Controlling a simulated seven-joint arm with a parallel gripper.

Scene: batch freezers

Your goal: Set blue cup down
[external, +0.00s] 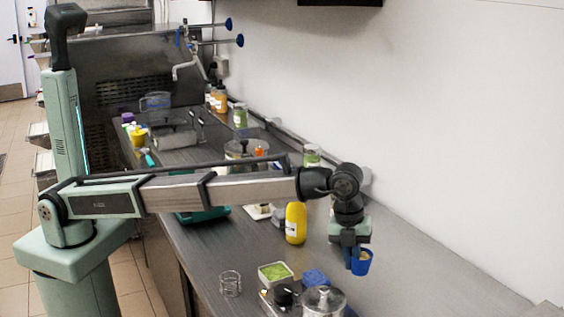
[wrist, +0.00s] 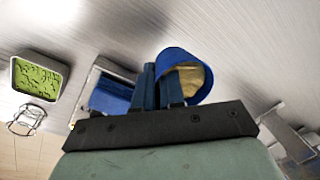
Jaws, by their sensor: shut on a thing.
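The blue cup (external: 361,262) hangs at my gripper, above the grey counter towards its right part in the external view. My gripper (external: 352,262) points down and is shut on the cup's wall. In the wrist view the cup (wrist: 186,75) shows its open mouth and a tan inside, and my gripper's two dark blue fingers (wrist: 158,85) are at its left side. The cup looks about upright in the external view. The gap between its bottom and the counter is hard to judge.
Left of the cup are a yellow bottle (external: 296,223), a tub with green contents (external: 275,273), a blue block (external: 316,277), a metal pot with a lid (external: 324,300) and a wire stand (external: 230,283). The counter right of the cup (external: 430,285) is bare. A white wall runs behind.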

